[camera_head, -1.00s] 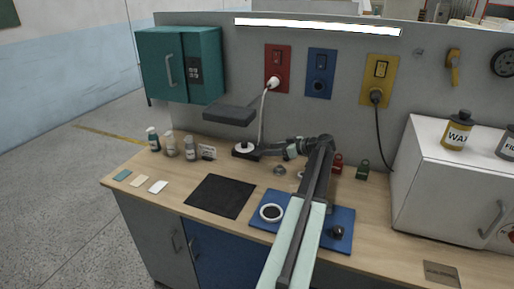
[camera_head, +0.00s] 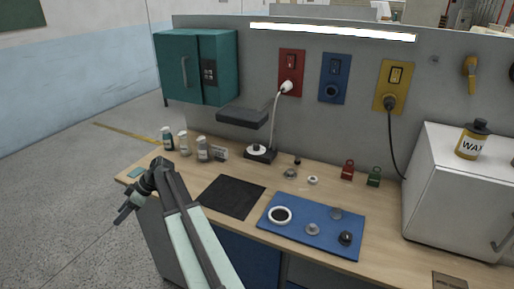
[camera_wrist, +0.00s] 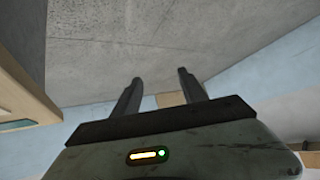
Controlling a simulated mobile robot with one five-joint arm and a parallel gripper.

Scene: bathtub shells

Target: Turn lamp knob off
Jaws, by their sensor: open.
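The lamp (camera_head: 243,117) stands at the back of the bench, with a flat dark head on a pale stem. Its dark base (camera_head: 260,155) carries a round white piece; I cannot tell the knob's setting. My gripper (camera_head: 122,213) is at the left, out past the bench's front left edge and well apart from the lamp. In the wrist view my gripper (camera_wrist: 160,82) shows two dark fingers spread apart with nothing between them, facing the grey floor.
Small bottles (camera_head: 184,143) stand left of the lamp. A black mat (camera_head: 231,196) and a blue tray (camera_head: 322,243) with round parts lie in front. A teal cabinet (camera_head: 180,62) hangs above left; a white cabinet (camera_head: 440,190) stands right.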

